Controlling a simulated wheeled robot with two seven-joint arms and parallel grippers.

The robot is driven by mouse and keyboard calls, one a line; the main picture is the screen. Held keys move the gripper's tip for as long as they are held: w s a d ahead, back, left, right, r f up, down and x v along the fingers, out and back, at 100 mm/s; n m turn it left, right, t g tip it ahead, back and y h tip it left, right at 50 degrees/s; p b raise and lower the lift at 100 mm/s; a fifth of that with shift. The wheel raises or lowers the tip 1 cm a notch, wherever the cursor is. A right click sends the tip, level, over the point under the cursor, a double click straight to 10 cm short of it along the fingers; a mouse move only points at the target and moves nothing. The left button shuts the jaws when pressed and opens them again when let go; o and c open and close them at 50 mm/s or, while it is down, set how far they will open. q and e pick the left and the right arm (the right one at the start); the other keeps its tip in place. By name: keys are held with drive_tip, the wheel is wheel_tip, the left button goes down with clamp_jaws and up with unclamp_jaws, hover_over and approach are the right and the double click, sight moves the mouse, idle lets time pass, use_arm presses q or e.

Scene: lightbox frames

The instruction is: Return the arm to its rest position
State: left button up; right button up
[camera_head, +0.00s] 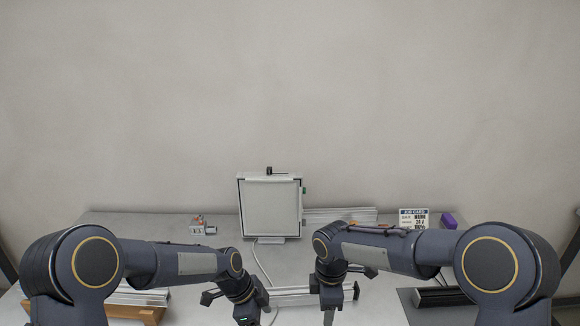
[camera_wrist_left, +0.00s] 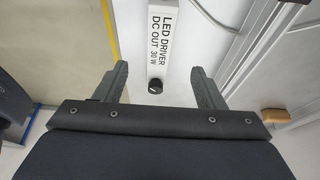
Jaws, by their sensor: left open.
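My left arm (camera_head: 170,262) comes in from the left in the head view and bends down at the bottom middle. Its gripper (camera_wrist_left: 160,85) shows in the left wrist view with its two dark fingers wide apart and nothing held. A white box marked LED DRIVER (camera_wrist_left: 165,35), with a black knob or plug at its near end, lies beyond and between the fingers, seemingly apart from them. My right arm (camera_head: 385,250) mirrors the left, bent down at the bottom middle. Its wrist (camera_head: 332,295) shows, but its fingertips cannot be made out.
A white-framed light panel (camera_head: 270,207) stands upright at the back middle of the grey table (camera_head: 140,222), with a white cable below. A job card (camera_head: 413,218), a purple block (camera_head: 449,220), a small metal part (camera_head: 203,229), a wooden rack (camera_head: 137,313) and aluminium profiles (camera_head: 300,291) lie around.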

use_arm(q)
drive_tip(key=s+a+r+n+t+b, duration=0.2)
drive_tip(key=s+a+r+n+t, duration=0.1)
drive_tip(key=s+a+r+n, duration=0.65)
use_arm(e)
drive_tip(key=s+d+r+m+t+y, duration=0.2)
drive_tip(key=s+d+r+m, duration=0.65)
drive_tip(key=s+d, duration=0.2)
use_arm(q)
drive_tip(key=s+a+r+n+t+b, duration=0.1)
drive_tip(key=s+a+n, duration=0.1)
drive_tip(key=s+n, duration=0.3)
drive_tip(key=s+a+r+n+t+b, duration=0.1)
drive_tip(key=s+n, duration=0.4)
drive_tip(key=s, duration=0.7)
drive_tip(key=shift+a+r+t+y, duration=0.25)
drive_tip(key=shift+a+t+y, duration=0.05)
drive_tip(key=shift+a, duration=0.4)
use_arm(e)
drive_tip(key=s+d+f+m+t+y, duration=0.1)
drive_tip(key=s+m+t, duration=0.2)
drive_tip(key=s+m, duration=0.8)
drive_tip(key=s, duration=0.5)
drive_tip(key=shift+d+f+t+y, duration=0.15)
drive_tip(key=shift+f+t+y, duration=0.15)
drive_tip(key=shift+y, duration=0.1)
